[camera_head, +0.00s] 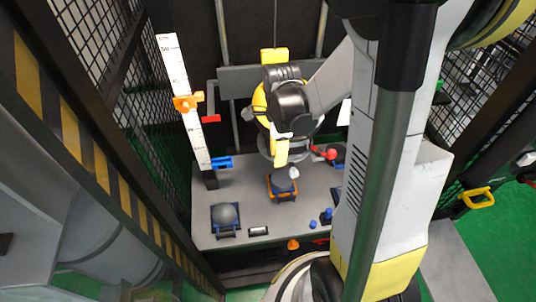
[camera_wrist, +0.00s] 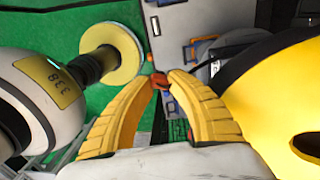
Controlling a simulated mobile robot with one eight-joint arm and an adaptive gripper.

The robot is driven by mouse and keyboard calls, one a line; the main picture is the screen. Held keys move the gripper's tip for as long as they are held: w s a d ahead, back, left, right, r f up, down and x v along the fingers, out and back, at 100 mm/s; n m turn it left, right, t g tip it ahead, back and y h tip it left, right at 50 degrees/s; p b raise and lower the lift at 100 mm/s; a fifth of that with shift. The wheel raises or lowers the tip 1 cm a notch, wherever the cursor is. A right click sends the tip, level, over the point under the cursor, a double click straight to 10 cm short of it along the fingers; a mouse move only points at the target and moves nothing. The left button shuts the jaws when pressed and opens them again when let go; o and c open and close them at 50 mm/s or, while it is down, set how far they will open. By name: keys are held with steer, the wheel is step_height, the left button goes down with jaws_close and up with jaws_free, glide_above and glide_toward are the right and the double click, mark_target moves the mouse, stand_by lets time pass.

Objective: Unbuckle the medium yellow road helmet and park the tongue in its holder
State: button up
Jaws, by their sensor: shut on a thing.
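The yellow helmet (camera_wrist: 275,88) fills the right side of the wrist view, with a dark vent opening low on it. In the head view only a yellow strip of the helmet (camera_head: 259,101) shows behind my dark wrist. My gripper (camera_wrist: 161,82) has its two yellow fingers closed at the tips on a small red-orange piece, which looks like the buckle part (camera_wrist: 160,80). A thin dark strap seems to run from it toward the helmet. My gripper also shows in the head view (camera_head: 281,158), pointing down above the bench. I cannot make out the tongue's holder.
The grey bench (camera_head: 255,210) carries a grey dome anvil (camera_head: 226,214), an orange-framed anvil (camera_head: 283,187) and small blue pieces (camera_head: 326,216). A red knob (camera_head: 331,154) is right of my gripper. An upright scale (camera_head: 184,100) stands left. Mesh panels flank the bench.

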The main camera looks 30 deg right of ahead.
steer(key=shift+s+d+r, duration=0.5)
steer(key=shift+s+d, duration=0.75)
steer(key=shift+d, duration=4.3)
steer(key=shift+s+d+r, duration=0.45)
steer(key=shift+s+d, duration=0.75)
steer(key=shift+d, duration=4.3)
steer(key=shift+w+d+r+p, duration=2.85)
steer(key=shift+w+r, duration=0.8)
steer(key=shift+r, duration=0.65)
steer(key=w+a+n+p, duration=0.2)
steer(key=w+n+p, duration=0.4)
steer(key=w+n, duration=0.7)
steer(key=shift+w+a+f+n+h, duration=0.3)
steer(key=shift+w+a+f, duration=0.05)
steer(key=shift+w, duration=0.85)
steer(key=shift+f+b, duration=0.5)
steer(key=shift+f, duration=0.05)
steer(key=shift+s+f+b, duration=0.1)
steer(key=shift+f+b, duration=0.7)
steer(key=shift+f, duration=0.3)
